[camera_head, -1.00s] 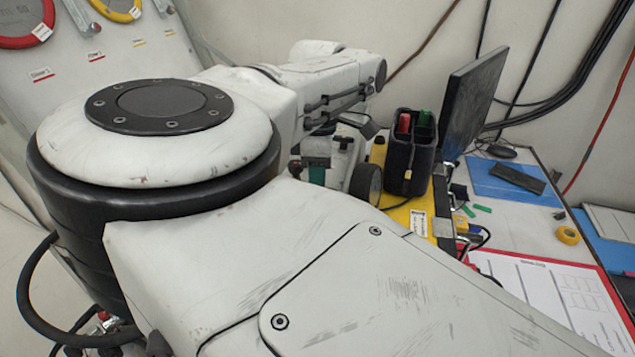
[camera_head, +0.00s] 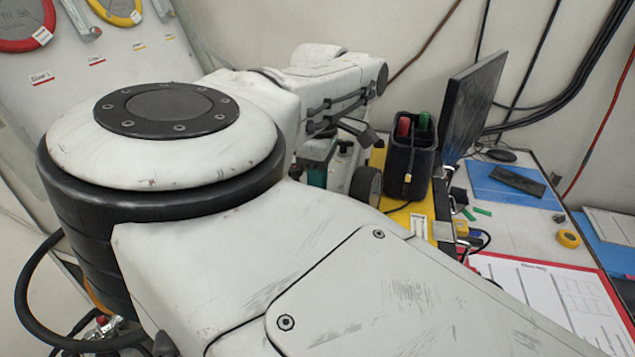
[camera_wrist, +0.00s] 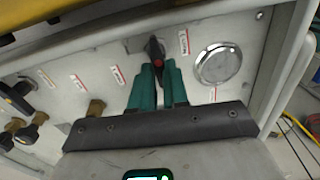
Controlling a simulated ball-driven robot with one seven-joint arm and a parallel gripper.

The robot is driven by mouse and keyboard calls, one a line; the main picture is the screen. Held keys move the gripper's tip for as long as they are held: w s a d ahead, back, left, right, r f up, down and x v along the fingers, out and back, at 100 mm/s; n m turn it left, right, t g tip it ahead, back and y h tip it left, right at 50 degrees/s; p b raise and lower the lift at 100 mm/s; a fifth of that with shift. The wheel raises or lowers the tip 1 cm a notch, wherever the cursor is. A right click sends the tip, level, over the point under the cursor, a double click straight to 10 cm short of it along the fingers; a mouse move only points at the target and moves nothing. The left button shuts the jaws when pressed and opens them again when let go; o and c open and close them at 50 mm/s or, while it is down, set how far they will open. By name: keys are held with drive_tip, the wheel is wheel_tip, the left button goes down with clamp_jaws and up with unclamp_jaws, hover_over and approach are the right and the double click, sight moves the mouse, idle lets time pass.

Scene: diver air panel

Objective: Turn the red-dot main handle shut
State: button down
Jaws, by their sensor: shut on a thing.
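The red-dot main handle (camera_wrist: 154,47) is black, with a red dot near its lower end, and shows at the top middle of the wrist view. My gripper (camera_wrist: 159,70) has teal fingers that are shut on the handle's lower end, one on each side. The handle points down toward my gripper with a slight tilt. The light grey panel (camera_wrist: 62,78) lies behind it. In the head view my own arm covers much of the scene and the handle is not seen.
A round gauge (camera_wrist: 218,65) sits right of the handle. Several black knobs on brass fittings (camera_wrist: 28,133) are at the panel's left. In the head view, a black caddy (camera_head: 408,160) stands on a yellow surface, beside a monitor (camera_head: 472,103) and a red clipboard (camera_head: 545,295).

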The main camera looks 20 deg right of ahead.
drive_tip(key=c, duration=1.1)
unclamp_jaws()
drive_tip(key=r, duration=1)
drive_tip(key=shift+w+d+r+b, duration=0.15)
drive_tip(key=shift+w+r+b, duration=0.1)
drive_tip(key=shift+r+b, duration=0.15)
